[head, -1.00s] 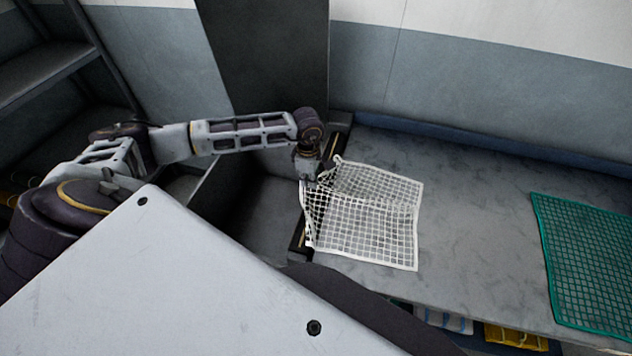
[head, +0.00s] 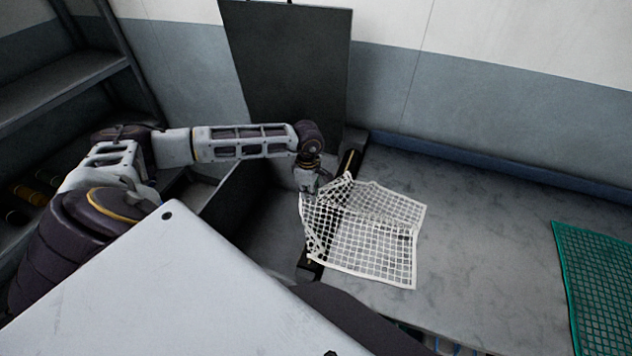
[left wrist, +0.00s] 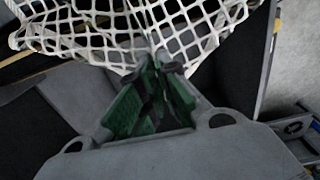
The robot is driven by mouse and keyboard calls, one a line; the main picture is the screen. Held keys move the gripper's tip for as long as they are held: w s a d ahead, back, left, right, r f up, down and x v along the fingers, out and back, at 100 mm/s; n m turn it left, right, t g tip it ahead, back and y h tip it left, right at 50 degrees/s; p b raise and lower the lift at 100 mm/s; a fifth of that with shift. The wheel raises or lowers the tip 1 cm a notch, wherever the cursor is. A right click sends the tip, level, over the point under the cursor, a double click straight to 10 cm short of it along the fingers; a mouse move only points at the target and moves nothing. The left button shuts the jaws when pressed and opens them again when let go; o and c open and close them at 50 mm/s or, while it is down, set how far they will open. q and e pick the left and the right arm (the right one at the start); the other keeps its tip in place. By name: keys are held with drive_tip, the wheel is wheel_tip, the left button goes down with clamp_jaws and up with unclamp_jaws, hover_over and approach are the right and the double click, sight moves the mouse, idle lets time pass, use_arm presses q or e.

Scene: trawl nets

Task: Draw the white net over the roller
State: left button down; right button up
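The white net (head: 372,240) lies partly on the grey bench, its left part raised and draped over the roller. The roller (head: 349,162) is a dark bar with a yellow stripe along the bench's left edge. The net hides its middle; its near end shows below the net. My left gripper (head: 313,188) is just left of the roller, above the dark bin, shut on the net's left edge. In the left wrist view, the net (left wrist: 90,30) fans out from the closed fingertips (left wrist: 157,62). Green surfaces show between the finger links. My right gripper is not in view.
A dark open bin (head: 262,215) stands left of the roller. A tall dark panel (head: 290,75) rises behind it. A green net (head: 605,285) lies flat on the bench (head: 480,240) at right. Shelves (head: 60,95) stand at far left. Bare bench separates the nets.

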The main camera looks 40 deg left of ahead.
use_arm(q)
drive_tip(key=shift+s+a, duration=0.2)
drive_tip(key=shift+a, duration=0.5)
drive_tip(key=shift+s+a, duration=0.25)
drive_tip(key=shift+a, duration=0.45)
drive_tip(key=shift+s+a, duration=0.2)
drive_tip(key=shift+a, duration=0.5)
drive_tip(key=shift+f+b, duration=0.15)
drive_tip(key=shift+b, duration=0.15)
